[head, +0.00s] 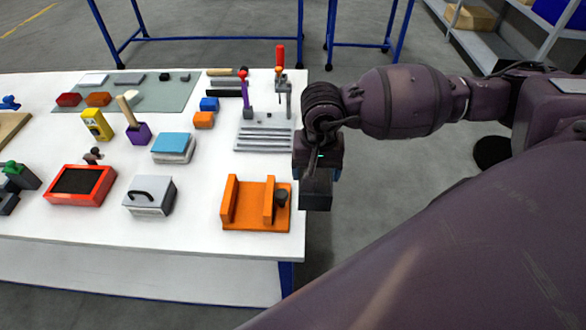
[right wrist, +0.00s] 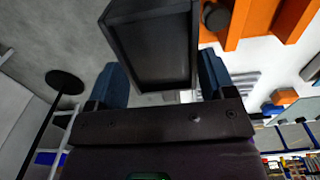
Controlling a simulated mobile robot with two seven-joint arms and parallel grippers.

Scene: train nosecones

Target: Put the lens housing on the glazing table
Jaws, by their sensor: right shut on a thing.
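A dark, nearly black box-shaped part, which I take for the lens housing (head: 316,192), is in my right gripper (head: 318,168). In the right wrist view the lens housing (right wrist: 150,45) sits between the two blue fingers of the right gripper (right wrist: 162,75); its near face looks like a recessed frame. In the head view it hangs just beyond the right edge of the white table (head: 200,225), beside the orange fixture. Nothing labels the glazing table; the white table is the one with its top in clear view. My left gripper is not in view.
An orange fixture (head: 231,202) with a dark cylinder (head: 281,198) stands near the table's right corner. A grey box with a handle (head: 150,196), a red tray (head: 80,183) and a blue-topped block (head: 173,146) stand left of it. A grey slotted plate (head: 264,138) lies behind. The table's front strip is clear.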

